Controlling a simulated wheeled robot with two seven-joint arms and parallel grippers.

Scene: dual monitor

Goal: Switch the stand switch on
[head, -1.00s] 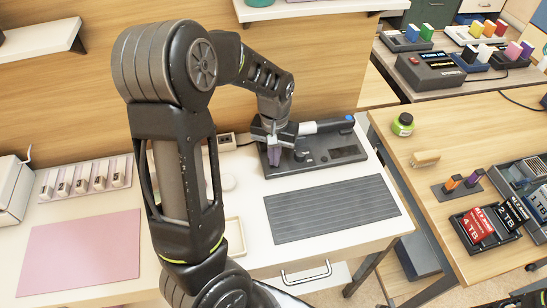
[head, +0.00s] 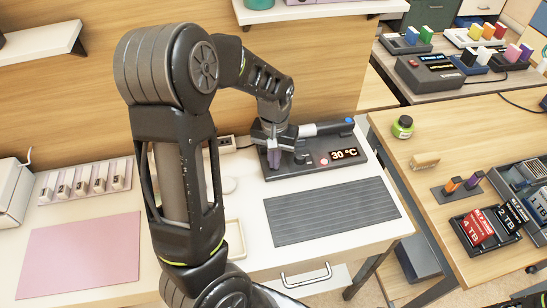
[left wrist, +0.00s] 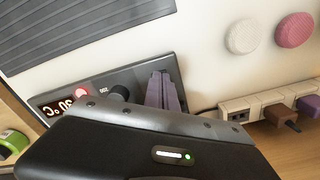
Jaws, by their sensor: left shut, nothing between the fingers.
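The dark stand (head: 312,168) sits at the back right of the white desk. Its display (head: 345,155) is lit and reads 30 °C, and a red light (head: 323,161) glows beside it. The stand also shows in the left wrist view (left wrist: 141,77), with its black knob (left wrist: 120,93). My left gripper (head: 274,158) is shut and empty, its purple fingers pointing down at the stand's left end. In the left wrist view the fingertips (left wrist: 163,78) are over that end, beside the knob. The switch itself is hidden; I cannot tell whether the fingers touch it. My right gripper is not in view.
A white-and-black handle (head: 325,128) with a blue end lies along the stand's back. A grey ribbed mat (head: 333,211) lies in front. A power strip (left wrist: 262,104) and two round pads (left wrist: 243,36) are near the gripper. A pink mat (head: 80,255) lies at left.

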